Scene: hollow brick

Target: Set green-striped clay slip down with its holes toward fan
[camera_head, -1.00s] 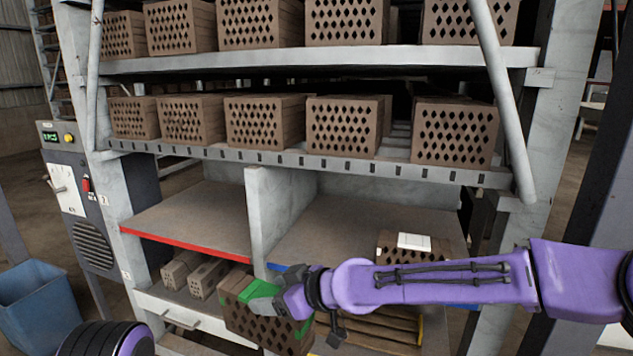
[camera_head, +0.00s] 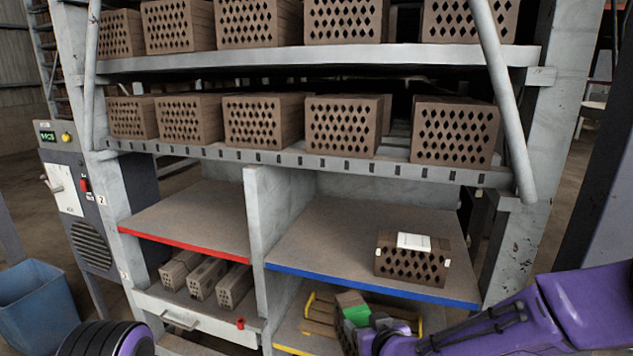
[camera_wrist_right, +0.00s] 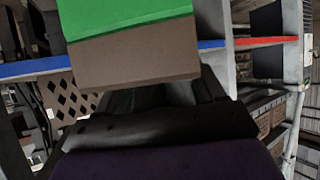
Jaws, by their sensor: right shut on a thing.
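The green-striped clay slip (camera_head: 350,299) is a brown block with a green band, at the bottom centre of the head view. My right gripper (camera_head: 372,321) is shut on it, in front of the yellow-edged lower bay. The slip also fills the top of the right wrist view (camera_wrist_right: 135,62), showing a plain brown face and the green band. A round slatted grille (camera_head: 91,245), possibly the fan, is on the grey cabinet at left. My left gripper is out of view.
A brick with a white label (camera_head: 410,266) stands on the blue-edged shelf (camera_head: 330,240), whose left part is bare. The red-edged shelf (camera_head: 190,222) is empty. Several small hollow bricks (camera_head: 205,279) lie below it. Upper racks hold rows of holed bricks (camera_head: 260,122).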

